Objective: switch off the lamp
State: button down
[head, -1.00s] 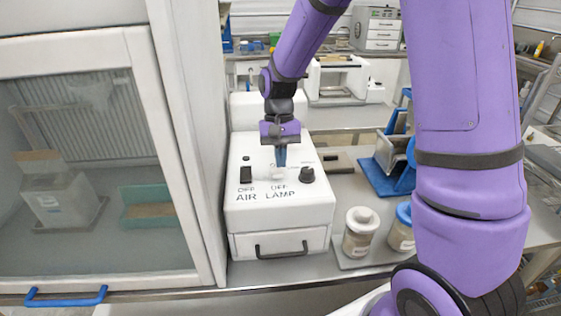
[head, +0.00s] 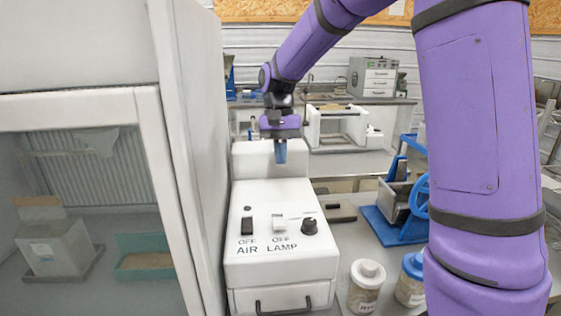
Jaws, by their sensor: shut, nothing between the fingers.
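A white control box (head: 281,259) stands beside the glass-fronted cabinet. Its sloped top carries a black switch (head: 247,225) marked OFF and AIR, a white lamp switch (head: 279,222) marked OFF and LAMP, and a black knob (head: 310,226). The lamp switch is in plain sight, but which way it is tipped is hard to tell at this size. My gripper (head: 281,158) points down above the back of the box, shut and empty, clear of the lamp switch and farther back than it.
The cabinet (head: 172,190) walls the left side. Two lidded jars (head: 366,287) and a blue-framed device (head: 397,214) stand to the right on the bench. A white machine (head: 337,129) and a drawer unit (head: 373,77) are farther back.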

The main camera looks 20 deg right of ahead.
aim_at(283, 225)
jog(key=shift+s+a+g, duration=0.3)
jog(key=shift+s+g, duration=0.1)
jog(key=shift+s, duration=0.15)
jog(key=x, duration=1.4)
jog(key=shift+a, duration=0.1)
jog(key=shift+s+f+t, duration=0.25)
jog(key=shift+t, duration=0.15)
dwell(0.3)
